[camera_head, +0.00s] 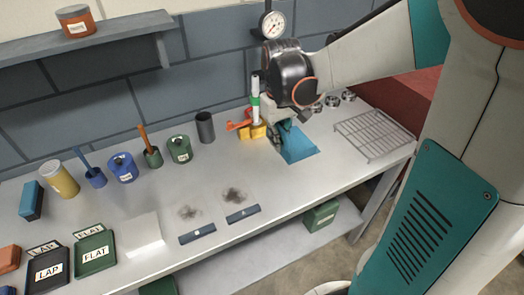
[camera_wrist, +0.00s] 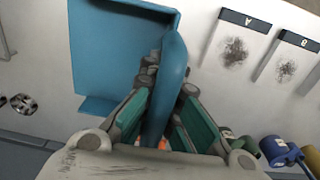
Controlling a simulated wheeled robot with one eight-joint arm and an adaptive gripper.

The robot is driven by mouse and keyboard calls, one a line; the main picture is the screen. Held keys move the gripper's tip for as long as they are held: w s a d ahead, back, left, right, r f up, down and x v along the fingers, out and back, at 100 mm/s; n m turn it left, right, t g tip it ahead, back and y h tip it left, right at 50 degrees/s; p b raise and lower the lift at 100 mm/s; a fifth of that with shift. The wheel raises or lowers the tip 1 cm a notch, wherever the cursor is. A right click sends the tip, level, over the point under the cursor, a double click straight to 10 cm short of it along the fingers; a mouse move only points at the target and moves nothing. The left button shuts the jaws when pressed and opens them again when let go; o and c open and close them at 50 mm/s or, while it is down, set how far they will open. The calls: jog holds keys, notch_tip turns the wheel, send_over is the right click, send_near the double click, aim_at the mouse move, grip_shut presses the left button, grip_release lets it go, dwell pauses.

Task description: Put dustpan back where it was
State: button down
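The blue dustpan (camera_head: 300,146) is on or just above the grey workbench (camera_head: 268,188), right of the middle in the head view. Its pan (camera_wrist: 105,50) fills the upper left of the wrist view, and its handle (camera_wrist: 168,80) runs down between my fingers. My gripper (camera_wrist: 168,85) is at the handle, with a finger close against each side, and looks shut on it. In the head view my gripper (camera_head: 286,132) is low over the bench, partly hidden by my wrist. I cannot tell whether the dustpan touches the bench.
An orange tool and a yellow block (camera_head: 252,132) stand just left of my gripper. A wire rack (camera_head: 374,134) lies to the right. Two dark smudges (camera_head: 234,196) with label strips lie in front. Cans and trays (camera_head: 94,252) fill the bench's left side.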

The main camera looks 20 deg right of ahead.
notch_tip(320, 180, down, 14)
jog(key=b, duration=0.4)
jog(key=shift+r, duration=0.15)
jog(key=c, duration=1.8)
grip_release()
notch_tip(320, 180, up, 12)
jog(key=p, duration=0.4)
jog(key=shift+a, duration=0.1)
